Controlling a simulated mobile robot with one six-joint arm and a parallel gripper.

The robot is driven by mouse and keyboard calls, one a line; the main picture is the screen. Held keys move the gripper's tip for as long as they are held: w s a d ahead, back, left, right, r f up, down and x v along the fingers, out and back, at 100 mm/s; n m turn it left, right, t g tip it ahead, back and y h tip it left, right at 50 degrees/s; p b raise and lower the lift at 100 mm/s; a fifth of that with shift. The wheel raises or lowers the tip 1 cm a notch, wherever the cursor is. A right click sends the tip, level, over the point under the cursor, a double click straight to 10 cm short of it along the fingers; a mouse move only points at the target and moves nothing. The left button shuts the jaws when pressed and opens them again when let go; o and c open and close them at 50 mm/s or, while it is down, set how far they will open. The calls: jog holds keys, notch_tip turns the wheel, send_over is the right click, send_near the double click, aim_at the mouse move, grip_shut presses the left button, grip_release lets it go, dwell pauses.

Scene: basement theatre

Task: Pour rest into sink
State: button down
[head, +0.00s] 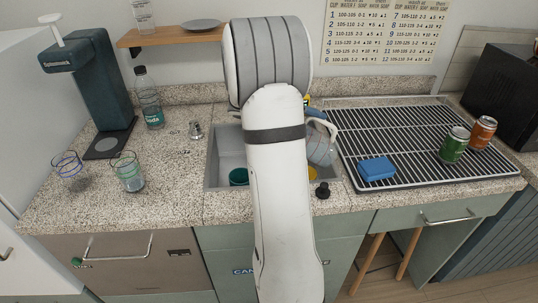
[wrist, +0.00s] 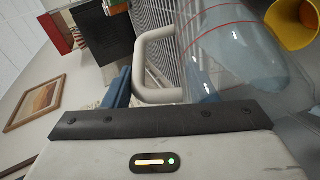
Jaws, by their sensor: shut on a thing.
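The sink (head: 223,150) is a grey basin in the counter, and my arm covers its middle. A clear jug (head: 320,147) with a pale handle hangs tilted over the sink's right side in the head view. In the wrist view the jug (wrist: 240,55) shows red lines, and its handle (wrist: 155,50) lies between the blue fingers of my gripper (wrist: 160,90). My gripper is shut on the jug; in the head view it is mostly hidden by my arm. I cannot tell how much liquid is in the jug.
A dark green cup (head: 238,177) and a yellow cup (head: 312,173) are in the sink. Glasses (head: 128,172) and a bottle (head: 149,98) stand left.

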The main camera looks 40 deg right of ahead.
jog(key=shift+w+a+g+h+p, duration=0.35)
jog(key=shift+w+a+g+h, duration=0.1)
jog(key=shift+w+h, duration=0.1)
dwell(1.6)
